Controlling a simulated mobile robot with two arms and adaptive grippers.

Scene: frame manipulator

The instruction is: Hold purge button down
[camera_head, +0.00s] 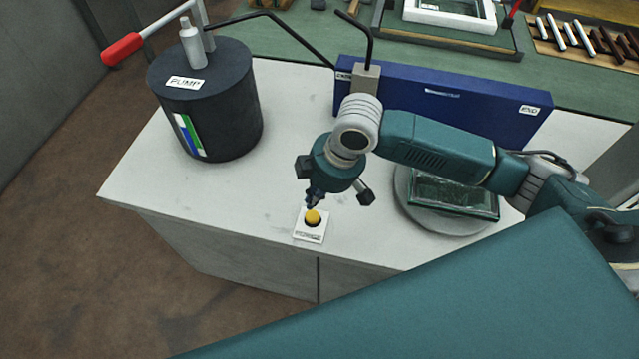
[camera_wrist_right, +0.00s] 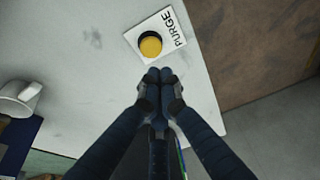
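The purge button is a yellow round cap (camera_head: 313,216) on a white plate (camera_head: 311,234) near the front edge of the white cabinet top. In the right wrist view the yellow cap (camera_wrist_right: 150,45) shows whole, with the word PURGE beside it on the plate (camera_wrist_right: 172,28). My right gripper (camera_head: 314,200) is just behind and above the cap, pointing down. In the right wrist view its fingertips (camera_wrist_right: 159,75) are together with nothing between them, close to the plate's edge. Whether they touch the plate or cap I cannot tell. My left gripper is not in view.
A dark pump cylinder (camera_head: 222,110) with a red-handled lever (camera_head: 122,49) stands on the left of the cabinet top (camera_head: 165,190). A blue box (camera_head: 480,105) stands behind my right arm. A round stand with a glassy green block (camera_head: 455,196) is at right. A white mug (camera_wrist_right: 16,97) shows in the wrist view.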

